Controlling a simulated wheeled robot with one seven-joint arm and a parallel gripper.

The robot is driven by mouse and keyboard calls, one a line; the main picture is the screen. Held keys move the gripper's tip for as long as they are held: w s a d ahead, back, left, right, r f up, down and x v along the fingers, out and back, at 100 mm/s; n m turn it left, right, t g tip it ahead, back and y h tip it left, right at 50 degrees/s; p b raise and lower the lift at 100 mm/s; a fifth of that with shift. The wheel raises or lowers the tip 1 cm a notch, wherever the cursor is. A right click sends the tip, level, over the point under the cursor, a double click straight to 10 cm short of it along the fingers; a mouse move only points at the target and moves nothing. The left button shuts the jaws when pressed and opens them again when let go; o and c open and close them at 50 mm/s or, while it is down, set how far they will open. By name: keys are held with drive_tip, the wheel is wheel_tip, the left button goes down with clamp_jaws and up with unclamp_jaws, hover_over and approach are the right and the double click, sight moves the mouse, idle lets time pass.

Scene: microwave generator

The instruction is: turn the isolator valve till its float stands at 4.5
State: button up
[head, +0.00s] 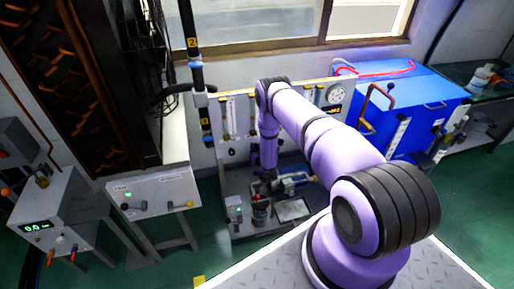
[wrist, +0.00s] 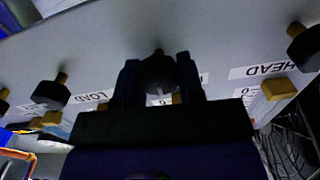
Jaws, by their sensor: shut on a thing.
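In the wrist view my gripper (wrist: 160,80) has its two dark fingers on either side of a round black valve knob (wrist: 158,72) on a pale panel, shut on it. The label of this knob is mostly hidden behind the gripper, so its name cannot be read. A knob by the label LOAD (wrist: 50,94) is at the left, and another knob (wrist: 304,45) is by HEAD at the right. In the head view upright flow tubes (head: 230,118) stand on the panel; the floats are too small to read. My arm hides the gripper there.
A round gauge (head: 335,93) is at the panel's right. Pump parts (head: 292,182) stand below the panel. A blue cabinet (head: 412,98) is to the right, a grey box (head: 150,195) to the left. Cables (wrist: 285,150) hang at the wrist view's lower right.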

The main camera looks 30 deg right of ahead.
drive_tip(key=o, duration=0.9)
drive_tip(key=shift+o, duration=0.2)
drive_tip(key=v, duration=1)
drive_tip(key=shift+s, duration=0.4)
drive_tip(key=shift+a, duration=0.1)
